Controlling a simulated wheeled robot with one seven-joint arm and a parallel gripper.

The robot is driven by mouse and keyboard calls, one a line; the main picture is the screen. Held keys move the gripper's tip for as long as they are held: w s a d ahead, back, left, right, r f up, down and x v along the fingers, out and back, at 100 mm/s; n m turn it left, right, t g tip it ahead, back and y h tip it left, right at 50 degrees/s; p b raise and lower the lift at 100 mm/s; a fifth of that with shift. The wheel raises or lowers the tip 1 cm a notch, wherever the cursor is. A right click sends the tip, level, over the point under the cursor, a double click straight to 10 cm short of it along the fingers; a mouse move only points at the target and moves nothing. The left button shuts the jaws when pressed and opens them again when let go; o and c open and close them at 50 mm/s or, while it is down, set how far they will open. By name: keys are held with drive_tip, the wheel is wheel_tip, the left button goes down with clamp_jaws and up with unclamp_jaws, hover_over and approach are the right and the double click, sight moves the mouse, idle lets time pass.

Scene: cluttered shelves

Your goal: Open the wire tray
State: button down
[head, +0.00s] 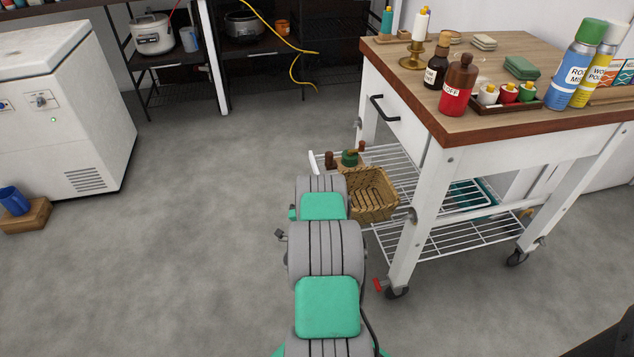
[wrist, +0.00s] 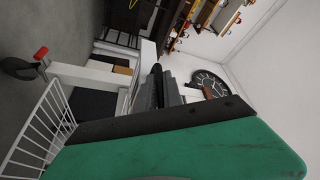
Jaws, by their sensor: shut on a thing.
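The white wire tray (head: 398,172) is the upper wire level of the white cart with a wooden top. A woven basket (head: 372,196) stands on it. My green and grey arm reaches to its left end and hides my gripper in the head view. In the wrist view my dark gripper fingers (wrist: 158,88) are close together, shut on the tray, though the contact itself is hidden. White wires of a rack (wrist: 40,135) show at the lower left there. How far the tray is pulled out is hard to tell.
A lower wire shelf (head: 450,240) sits beneath. Bottles and spray cans crowd the wooden top (head: 500,60). A black handle (head: 383,108) is on the cart's drawer. A white freezer (head: 65,105) and a wooden block (head: 25,215) with a blue mug stand left. The floor between is clear.

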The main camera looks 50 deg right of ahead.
drive_tip(key=shift+w+a, duration=0.6)
drive_tip(key=shift+a, duration=0.25)
drive_tip(key=shift+w+a, duration=0.55)
drive_tip(key=shift+a, duration=0.25)
drive_tip(key=c, duration=1.8)
unclamp_jaws()
drive_tip(key=shift+o, duration=0.2)
drive_tip(key=shift+d, duration=0.1)
drive_tip(key=p+v, duration=0.1)
drive_tip(key=v, duration=0.6)
drive_tip(key=shift+s+a+p, duration=0.25)
drive_tip(key=shift+a+p, duration=0.1)
drive_tip(key=shift+p, duration=0.05)
